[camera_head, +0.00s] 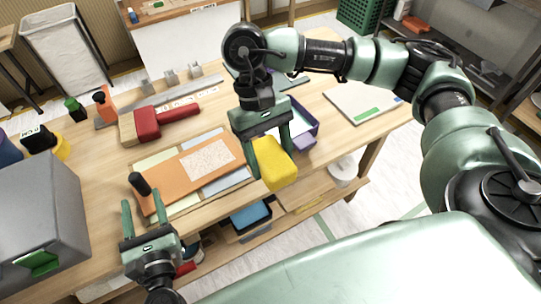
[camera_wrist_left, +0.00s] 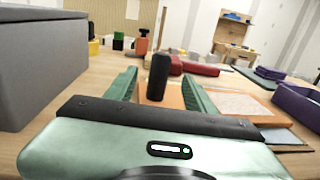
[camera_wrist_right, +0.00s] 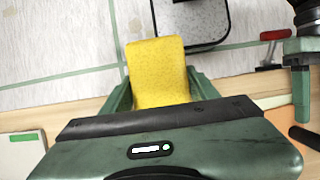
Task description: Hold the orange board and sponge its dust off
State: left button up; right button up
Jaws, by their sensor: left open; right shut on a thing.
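The orange board (camera_head: 172,180) lies flat on a pale panelled mat at the bench's front. A speckled whitish dust patch (camera_head: 210,158) covers its right part, and an upright black handle (camera_head: 140,184) stands at its left end. My left gripper (camera_head: 148,204) is open in front of the handle. In the left wrist view the handle (camera_wrist_left: 158,77) appears between the open fingers, with no visible contact. My right gripper (camera_head: 271,150) is shut on the yellow sponge (camera_head: 277,172), held right of the board near the bench edge. The sponge also fills the right wrist view's middle (camera_wrist_right: 158,75).
A grey box (camera_head: 40,225) stands left of my left gripper. A red-headed tool (camera_head: 147,122) lies behind the board. A purple tray (camera_head: 303,125) sits behind my right gripper. A blue bin (camera_head: 250,216) is on the shelf below. The bench between the tray and the white pad (camera_head: 360,103) is partly clear.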

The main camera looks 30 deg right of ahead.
aim_at(138, 186)
pick_arm(q)
jog(key=w, duration=0.3)
jog(key=w+p, duration=0.1)
jog(key=w, duration=0.6)
jog(key=shift+d, duration=0.4)
grip_shut()
dwell(1.2)
grip_release()
jog(key=shift+s, duration=0.1)
jog(key=shift+s, duration=0.85)
